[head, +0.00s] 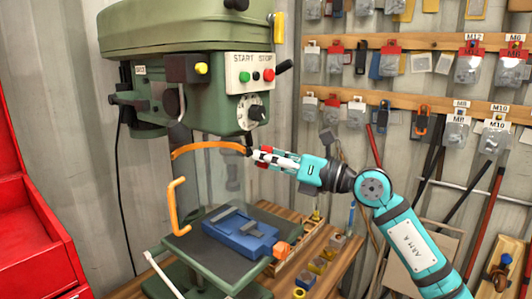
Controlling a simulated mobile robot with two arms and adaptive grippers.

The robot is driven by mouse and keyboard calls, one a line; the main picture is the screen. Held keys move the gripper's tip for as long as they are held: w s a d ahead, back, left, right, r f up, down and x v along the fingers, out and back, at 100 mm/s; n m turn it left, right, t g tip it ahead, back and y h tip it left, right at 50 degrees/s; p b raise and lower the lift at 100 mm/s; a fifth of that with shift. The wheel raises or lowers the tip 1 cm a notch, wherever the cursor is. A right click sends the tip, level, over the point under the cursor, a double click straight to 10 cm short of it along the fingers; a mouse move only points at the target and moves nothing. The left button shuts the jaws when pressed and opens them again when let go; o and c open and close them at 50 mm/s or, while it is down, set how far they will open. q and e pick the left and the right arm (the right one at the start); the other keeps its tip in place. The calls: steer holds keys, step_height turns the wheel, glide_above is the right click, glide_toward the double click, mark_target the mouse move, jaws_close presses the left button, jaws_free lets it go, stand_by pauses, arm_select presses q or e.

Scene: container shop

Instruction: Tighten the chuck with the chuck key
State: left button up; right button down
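The green drill press (180,35) stands at the left centre. Its dark chuck (249,139) hangs below the head, above the work table. My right gripper (262,157) comes in from the right with its red-tipped fingers close beside the chuck's lower end. A small dark piece shows at the fingertips, but I cannot tell whether it is the chuck key or part of the chuck. I cannot tell whether the fingers are open or shut, or whether they touch the chuck. My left gripper is out of view.
A blue vise (240,232) sits on the press table (208,250). A curved orange guard (205,147) and an orange handle (176,207) are left of the gripper. A wooden bench (340,262) with small parts is below. A red cabinet (30,235) stands left.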

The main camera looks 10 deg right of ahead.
steer(key=shift+r+m, duration=0.1)
steer(key=shift+m, duration=0.4)
steer(key=shift+n, duration=0.6)
steer(key=shift+s+d, duration=0.15)
steer(key=shift+b+v, duration=0.55)
steer(key=shift+v, duration=0.3)
steer(key=shift+s+d, duration=0.15)
steer(key=shift+s, duration=0.35)
